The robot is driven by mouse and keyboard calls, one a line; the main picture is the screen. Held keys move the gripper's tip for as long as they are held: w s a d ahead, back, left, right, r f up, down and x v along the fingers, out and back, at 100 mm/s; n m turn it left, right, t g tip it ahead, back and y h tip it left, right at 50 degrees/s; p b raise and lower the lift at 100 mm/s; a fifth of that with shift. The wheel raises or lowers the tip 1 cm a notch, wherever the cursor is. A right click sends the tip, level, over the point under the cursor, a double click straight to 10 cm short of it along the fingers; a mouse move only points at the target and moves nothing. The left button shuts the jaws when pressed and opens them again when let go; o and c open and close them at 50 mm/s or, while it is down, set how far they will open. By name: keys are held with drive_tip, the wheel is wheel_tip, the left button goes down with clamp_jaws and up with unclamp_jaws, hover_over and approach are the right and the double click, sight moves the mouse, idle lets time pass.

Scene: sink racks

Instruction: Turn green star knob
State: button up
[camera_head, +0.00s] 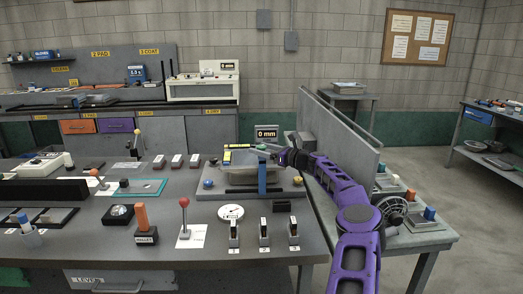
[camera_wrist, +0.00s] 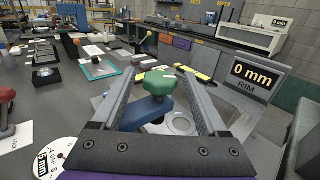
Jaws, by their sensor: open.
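The green star knob (camera_wrist: 158,82) shows in the wrist view, on top of a blue arm (camera_wrist: 147,111). My gripper (camera_wrist: 160,73) is open, with one finger on each side of the knob in the picture. I cannot tell whether either finger touches it. In the head view my gripper (camera_head: 266,150) reaches from the right over the clear tub on the grey plate. A blue upright post (camera_head: 262,180) stands in front of the tub. The knob cannot be made out in the head view.
A sign reading "0 mm RIM" (camera_wrist: 254,78) stands close to the right of my gripper. A tall grey panel (camera_head: 338,128) stands right of the plate. A red-knobbed lever (camera_head: 184,203), a white dial (camera_head: 230,212) and several switches (camera_head: 264,232) stand along the front.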

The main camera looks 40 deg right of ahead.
sight(265, 150)
drive_tip(key=shift+v, duration=3.75)
